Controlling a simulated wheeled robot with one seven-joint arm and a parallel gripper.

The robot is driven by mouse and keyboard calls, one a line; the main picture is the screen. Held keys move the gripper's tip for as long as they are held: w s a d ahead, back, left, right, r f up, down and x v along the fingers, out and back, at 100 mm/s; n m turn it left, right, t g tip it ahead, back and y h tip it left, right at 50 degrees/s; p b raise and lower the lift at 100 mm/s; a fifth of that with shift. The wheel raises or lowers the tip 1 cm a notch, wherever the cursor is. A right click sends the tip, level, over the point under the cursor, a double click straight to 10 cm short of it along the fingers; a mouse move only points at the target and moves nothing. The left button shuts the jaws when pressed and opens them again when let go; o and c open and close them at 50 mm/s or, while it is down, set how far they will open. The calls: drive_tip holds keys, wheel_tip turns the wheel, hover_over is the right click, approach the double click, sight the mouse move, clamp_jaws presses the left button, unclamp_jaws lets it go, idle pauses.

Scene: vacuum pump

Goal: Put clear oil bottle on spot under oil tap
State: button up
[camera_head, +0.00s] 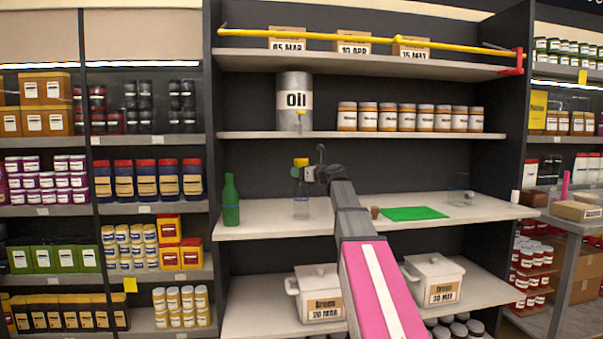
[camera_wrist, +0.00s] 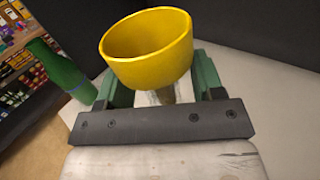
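The clear bottle (camera_head: 301,203) stands upright on the middle shelf, below the metal can marked "Oil" (camera_head: 293,87). My gripper (camera_head: 308,174) is at the bottle's upper part. In the wrist view its green fingers (camera_wrist: 165,88) are apart on both sides below the yellow piece. That piece hides the fingertips, so contact with the clear bottle cannot be told.
A green bottle (camera_head: 231,201) stands left of the clear bottle. A green mat (camera_head: 415,214), a small brown piece (camera_head: 375,212) and a clear glass item (camera_head: 461,196) are to the right. The shelf with the oil can and several jars (camera_head: 408,118) is above.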

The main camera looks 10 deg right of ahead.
drive_tip(key=shift+r, duration=0.15)
drive_tip(key=v, duration=1.2)
